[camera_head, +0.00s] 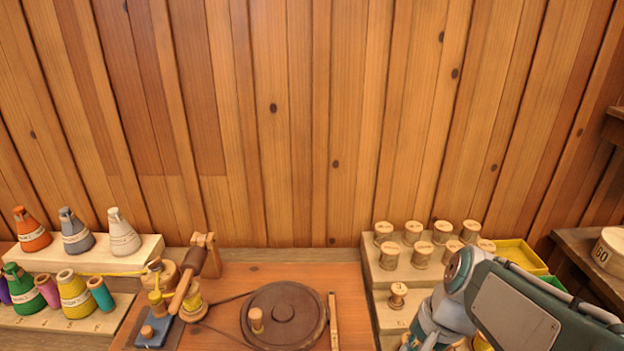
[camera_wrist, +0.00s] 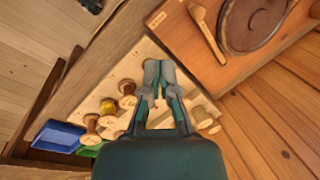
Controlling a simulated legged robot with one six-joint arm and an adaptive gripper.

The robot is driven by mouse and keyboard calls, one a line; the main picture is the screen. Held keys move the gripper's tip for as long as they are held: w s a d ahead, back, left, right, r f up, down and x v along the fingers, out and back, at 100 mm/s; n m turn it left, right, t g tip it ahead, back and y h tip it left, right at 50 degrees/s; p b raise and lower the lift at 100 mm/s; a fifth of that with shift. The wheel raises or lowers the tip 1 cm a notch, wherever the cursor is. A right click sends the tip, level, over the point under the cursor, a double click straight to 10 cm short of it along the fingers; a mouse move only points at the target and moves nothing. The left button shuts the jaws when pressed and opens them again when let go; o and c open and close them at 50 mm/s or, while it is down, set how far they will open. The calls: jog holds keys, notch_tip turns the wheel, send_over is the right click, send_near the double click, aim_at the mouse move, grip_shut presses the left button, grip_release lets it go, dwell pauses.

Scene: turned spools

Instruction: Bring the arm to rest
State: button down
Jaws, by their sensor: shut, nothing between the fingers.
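My gripper (camera_wrist: 160,68) is shut and empty in the wrist view, its two fingers together over the light wooden spool rack (camera_wrist: 150,48).
A winder with a dark round wheel (camera_head: 284,316) sits on the reddish board (camera_head: 345,285) at the middle. Coloured thread cones stand on a stepped stand (camera_head: 150,250) at left. A yellow bin (camera_head: 520,252) is behind my arm. A blue bin (camera_wrist: 58,134) shows in the wrist view.

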jog(key=s+r+n+t+h, duration=0.3)
jog(key=s+r+n+t, duration=0.1)
jog(key=s+r+n, duration=0.1)
jog(key=shift+s+a+r+n, duration=0.25)
jog(key=shift+r+n, duration=0.45)
jog(key=shift+n, duration=0.5)
